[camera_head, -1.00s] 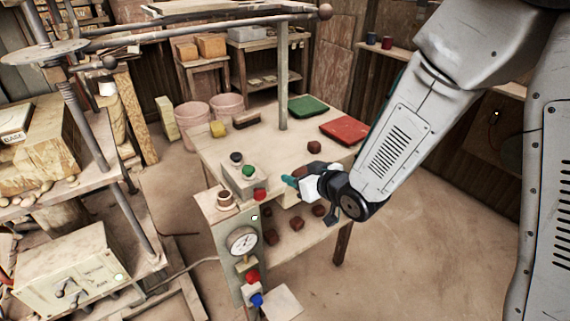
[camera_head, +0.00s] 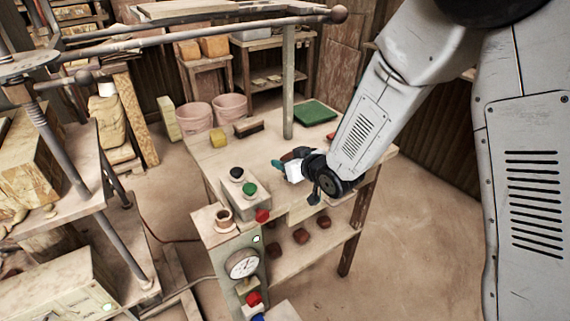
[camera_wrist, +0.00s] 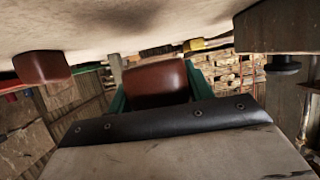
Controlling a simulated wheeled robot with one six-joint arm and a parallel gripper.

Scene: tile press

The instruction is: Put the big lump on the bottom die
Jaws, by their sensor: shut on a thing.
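My gripper (camera_head: 285,160), with green fingertips, is shut on a reddish-brown lump (camera_head: 297,154). In the head view the lump is partly hidden behind my wrist. In the wrist view the held lump (camera_wrist: 157,84) sits between the green fingers, close to the pale table top (camera_wrist: 150,25); whether it touches the table is unclear. Another brown lump (camera_wrist: 41,66) is on the table to one side. The press structure with round bars (camera_head: 70,150) stands at the left. I cannot clearly make out the bottom die.
A control box with black and green buttons (camera_head: 243,194) and a post with a gauge (camera_head: 242,263) stand at the table's near left. A green tray (camera_head: 314,113), yellow block (camera_head: 218,138) and brush (camera_head: 249,127) are farther back. Several lumps lie on the lower shelf (camera_head: 315,255).

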